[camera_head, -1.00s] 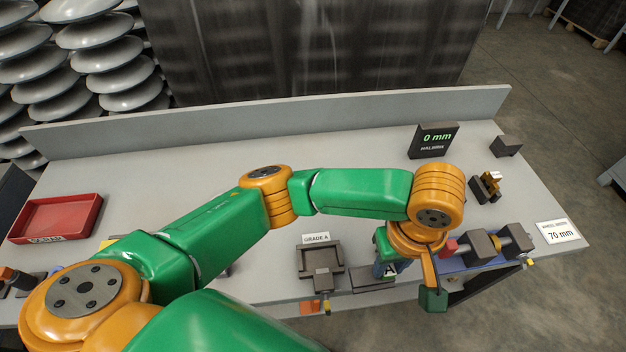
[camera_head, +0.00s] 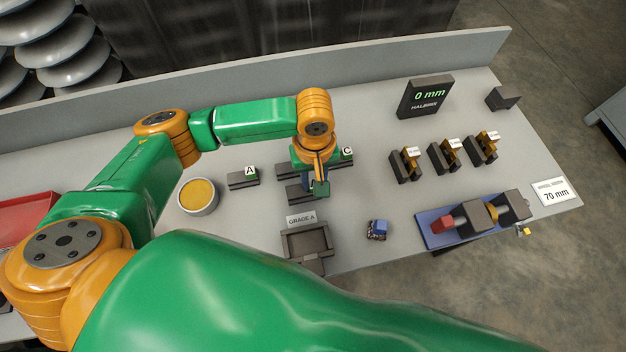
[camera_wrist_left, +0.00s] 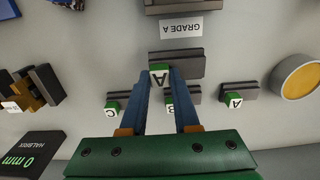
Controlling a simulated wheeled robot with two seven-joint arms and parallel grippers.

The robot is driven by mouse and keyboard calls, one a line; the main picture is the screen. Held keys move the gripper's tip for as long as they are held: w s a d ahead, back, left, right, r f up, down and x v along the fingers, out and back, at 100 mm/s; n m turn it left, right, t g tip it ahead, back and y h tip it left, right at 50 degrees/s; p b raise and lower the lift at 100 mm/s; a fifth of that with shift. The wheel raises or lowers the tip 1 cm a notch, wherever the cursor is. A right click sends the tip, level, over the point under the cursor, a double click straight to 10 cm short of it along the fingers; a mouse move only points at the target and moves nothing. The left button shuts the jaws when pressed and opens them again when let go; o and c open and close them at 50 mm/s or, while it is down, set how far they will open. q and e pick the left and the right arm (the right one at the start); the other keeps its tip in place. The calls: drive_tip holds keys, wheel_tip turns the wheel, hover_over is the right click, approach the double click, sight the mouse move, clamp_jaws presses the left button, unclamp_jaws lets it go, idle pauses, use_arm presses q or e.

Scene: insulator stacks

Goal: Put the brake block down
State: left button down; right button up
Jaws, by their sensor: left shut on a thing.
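My left gripper (camera_head: 319,188) is shut on a dark brake block (camera_wrist_left: 183,65) with a green tab marked A. In the head view the held block (camera_head: 296,194) is partly behind the gripper, behind the GRADE A holder (camera_head: 303,243). The holder looks empty. Three similar blocks stand in a row farther back: one marked A (camera_wrist_left: 238,97), one marked B (camera_wrist_left: 188,95) partly behind a finger, and one marked C (camera_wrist_left: 118,104). I cannot tell whether the held block touches the table. My right gripper is not in view.
A round tin with yellow contents (camera_head: 198,195) stands left of the row. To the right are a small blue object (camera_head: 377,229), several dark-and-brass pieces (camera_head: 405,165), a blue-based fixture (camera_head: 432,239) and a 0 mm display (camera_head: 425,97). A red tray (camera_head: 18,212) is at the left.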

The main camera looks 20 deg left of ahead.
use_arm(q)
drive_tip(key=shift+w+f, duration=0.25)
drive_tip(key=shift+f, duration=0.9)
drive_tip(key=shift+w+f, duration=0.25)
drive_tip(key=shift+f, duration=0.9)
drive_tip(key=c, duration=0.7)
unclamp_jaws()
drive_tip(key=shift+o, duration=0.2)
wheel_tip(320, 180, up, 12)
drive_tip(key=shift+r, duration=0.1)
